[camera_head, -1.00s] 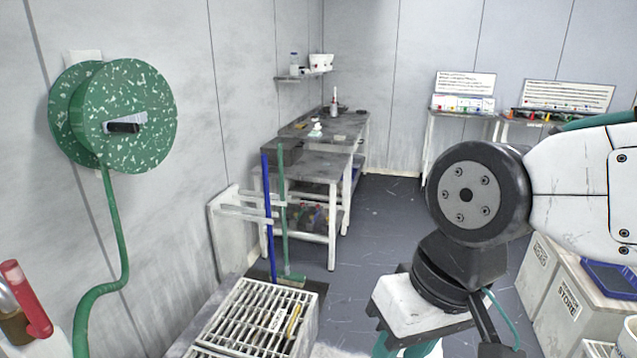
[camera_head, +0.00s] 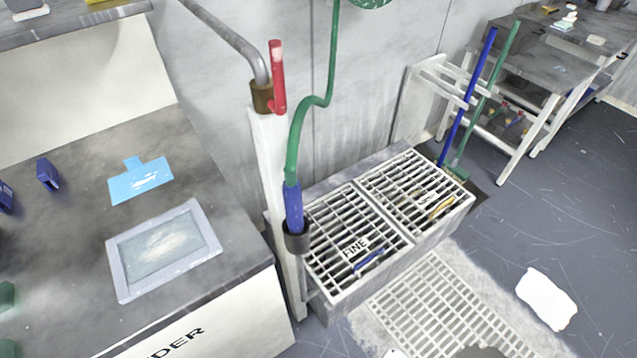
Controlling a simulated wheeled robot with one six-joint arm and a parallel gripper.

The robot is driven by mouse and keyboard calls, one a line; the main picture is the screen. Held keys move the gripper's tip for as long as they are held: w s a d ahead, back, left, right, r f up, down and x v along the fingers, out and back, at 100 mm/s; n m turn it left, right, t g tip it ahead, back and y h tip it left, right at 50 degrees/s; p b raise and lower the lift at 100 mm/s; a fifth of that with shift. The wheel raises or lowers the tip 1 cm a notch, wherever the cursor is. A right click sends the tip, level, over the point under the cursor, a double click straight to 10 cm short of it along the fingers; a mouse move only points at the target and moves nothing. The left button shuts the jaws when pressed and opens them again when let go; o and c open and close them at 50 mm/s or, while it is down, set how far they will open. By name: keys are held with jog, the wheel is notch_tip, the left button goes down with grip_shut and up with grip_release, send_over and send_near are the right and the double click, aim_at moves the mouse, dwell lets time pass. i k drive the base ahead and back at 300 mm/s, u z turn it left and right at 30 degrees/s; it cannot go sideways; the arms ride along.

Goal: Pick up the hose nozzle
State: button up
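The hose nozzle (camera_head: 293,208) is a blue grip at the lower end of the green hose (camera_head: 308,118). It stands roughly upright in a dark ring holder (camera_head: 296,240) on the side of a white post (camera_head: 273,165). Its lower tip is hidden by the holder. My gripper is not in view, so its state and its distance from the nozzle do not show.
A grey bench (camera_head: 60,250) stands left of the post. A sink with white grates (camera_head: 325,262) is close on the right. A red-handled valve (camera_head: 278,75) and bent pipe top the post. Floor at the right is mostly open, with a white cloth (camera_head: 546,298).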

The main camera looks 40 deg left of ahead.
aim_at(292, 189)
jog(key=z, duration=0.35)
jog(key=k, duration=0.8)
jog(key=u, duration=0.45)
